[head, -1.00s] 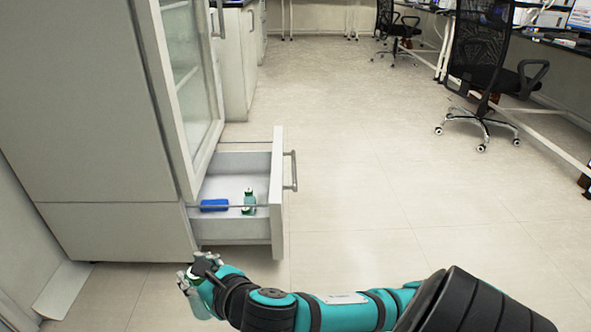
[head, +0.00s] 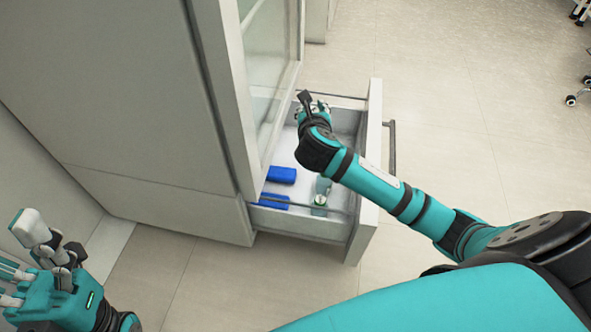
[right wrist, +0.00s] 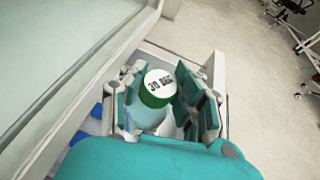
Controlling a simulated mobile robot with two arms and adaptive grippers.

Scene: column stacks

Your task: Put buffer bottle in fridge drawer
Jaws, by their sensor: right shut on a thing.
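A buffer bottle (right wrist: 158,88) with a white, green-rimmed cap marked "30 DEG" stands between the fingers of my right gripper (right wrist: 170,95) in the right wrist view. In the head view my right gripper (head: 314,108) is over the back part of the open fridge drawer (head: 361,170); its hand hides the held bottle there. The drawer is pulled out below the glass door (head: 265,70). My left gripper (head: 30,262) is at the lower left, with its fingers spread and nothing seen between them.
In the drawer, two blue items (head: 281,175) lie on the left, and a green-and-white bottle (head: 320,200) stands near the front rail. The drawer has a handle (head: 391,150) on its right.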

